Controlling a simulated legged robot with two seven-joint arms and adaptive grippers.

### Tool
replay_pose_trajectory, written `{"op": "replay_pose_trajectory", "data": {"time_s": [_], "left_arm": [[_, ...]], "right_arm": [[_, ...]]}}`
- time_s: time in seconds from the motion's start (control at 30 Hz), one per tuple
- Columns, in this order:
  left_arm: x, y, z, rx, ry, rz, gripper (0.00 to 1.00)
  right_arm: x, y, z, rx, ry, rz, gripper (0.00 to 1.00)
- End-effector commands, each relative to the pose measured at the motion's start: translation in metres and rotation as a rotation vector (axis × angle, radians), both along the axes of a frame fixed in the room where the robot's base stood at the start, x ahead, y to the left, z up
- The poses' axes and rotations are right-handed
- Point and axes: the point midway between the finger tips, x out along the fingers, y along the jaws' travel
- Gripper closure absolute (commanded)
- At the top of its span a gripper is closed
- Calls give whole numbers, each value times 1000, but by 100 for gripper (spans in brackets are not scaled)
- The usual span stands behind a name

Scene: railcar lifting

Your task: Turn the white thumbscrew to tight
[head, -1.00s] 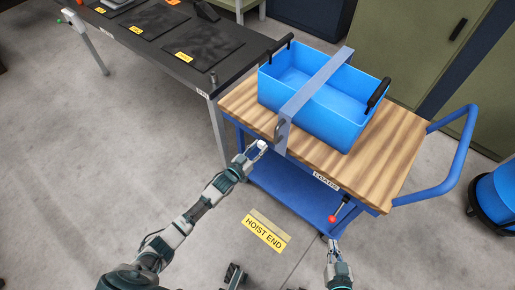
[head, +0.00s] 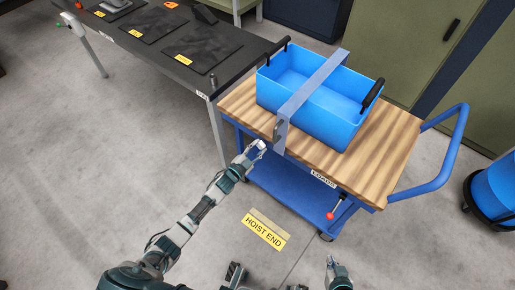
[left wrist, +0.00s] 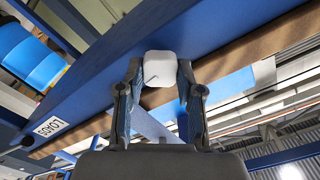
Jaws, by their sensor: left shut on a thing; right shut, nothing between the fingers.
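The white thumbscrew (left wrist: 160,66) is a rounded white block in the left wrist view, between the fingertips of my left gripper (left wrist: 160,78). My left gripper is shut on it. In the head view my left gripper (head: 254,152) is at the near left side of the cart, by the lower end of the blue-grey bar (head: 302,92) over the blue bin (head: 334,122). The thumbscrew is small there and mostly hidden by the fingers. I cannot tell how tight it is. My right gripper (head: 335,262) is shut and empty at the bottom edge, apart from the cart.
The bin stands on the wooden top of a blue cart (head: 395,158). A red-knobbed lever (head: 330,215) sticks out at the cart's near side. A dark table (head: 232,62) stands at the left. The floor in front, with a HOIST END sign (head: 263,232), is clear.

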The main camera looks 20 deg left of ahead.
Motion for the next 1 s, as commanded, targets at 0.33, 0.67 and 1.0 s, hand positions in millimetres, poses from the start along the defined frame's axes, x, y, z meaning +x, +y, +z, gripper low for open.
{"op": "replay_pose_trajectory", "data": {"time_s": [0.33,0.67,1.0], "left_arm": [[-3,0,-11,42,7,2,99],[-3,1,-11,42,7,2,49],[-3,1,-3,38,-7,1,39]], "right_arm": [[-2,-1,-2,-3,11,-1,100],[-2,-1,-2,-3,12,-1,100],[-3,-1,-2,-2,16,1,100]]}}
